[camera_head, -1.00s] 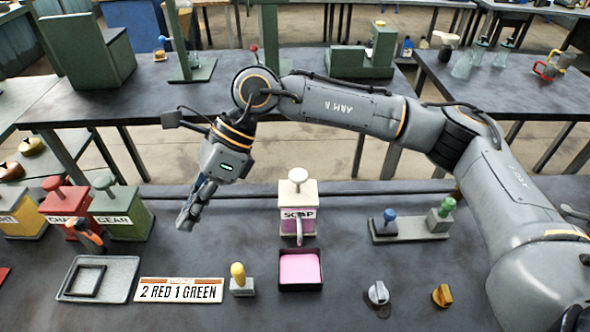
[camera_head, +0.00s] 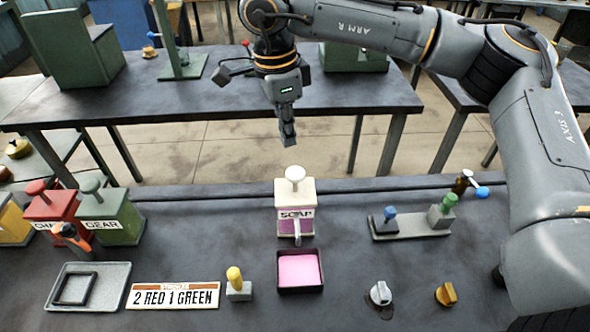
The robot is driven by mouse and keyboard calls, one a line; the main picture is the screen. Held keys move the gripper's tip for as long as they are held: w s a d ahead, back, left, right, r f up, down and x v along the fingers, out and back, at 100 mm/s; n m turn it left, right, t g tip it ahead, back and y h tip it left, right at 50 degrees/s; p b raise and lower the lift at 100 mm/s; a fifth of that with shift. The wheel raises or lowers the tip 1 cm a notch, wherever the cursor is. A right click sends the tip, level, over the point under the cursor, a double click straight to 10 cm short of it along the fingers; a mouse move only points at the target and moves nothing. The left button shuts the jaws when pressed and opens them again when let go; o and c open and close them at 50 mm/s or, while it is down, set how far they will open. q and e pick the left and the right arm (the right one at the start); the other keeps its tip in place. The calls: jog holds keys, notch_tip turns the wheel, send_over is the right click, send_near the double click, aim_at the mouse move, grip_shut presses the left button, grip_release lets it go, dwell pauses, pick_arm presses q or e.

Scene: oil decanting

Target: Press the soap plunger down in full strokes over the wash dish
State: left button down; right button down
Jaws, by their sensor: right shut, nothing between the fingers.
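The soap dispenser (camera_head: 295,206) stands upright near the bench's back edge, with a SOAP label and pink contents low in it. Its cream plunger knob (camera_head: 295,174) is up on top. Its spout points forward toward the wash dish (camera_head: 300,289), a dark square dish filled with pink, just in front. My right gripper (camera_head: 288,140) points down with its fingers together and empty. It appears above and slightly behind the plunger knob, apart from it. My left gripper is not in view.
Red (camera_head: 54,210) and green (camera_head: 112,215) dispensers stand at the left, near a tray (camera_head: 90,298). A sign (camera_head: 172,295) and a yellow-knobbed block (camera_head: 237,284) lie left of the dish. A stand with blue and green knobs (camera_head: 412,228) and two dials are right.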

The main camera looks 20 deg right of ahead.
aim_at(293, 172)
jog(key=shift+f, duration=0.1)
jog(key=shift+d+f+b, duration=0.2)
jog(key=shift+f+b, duration=0.85)
jog(key=shift+f, duration=0.65)
jog(key=shift+d+f+b, duration=0.15)
jog(key=shift+f+b, duration=0.9)
jog(key=shift+f, duration=0.65)
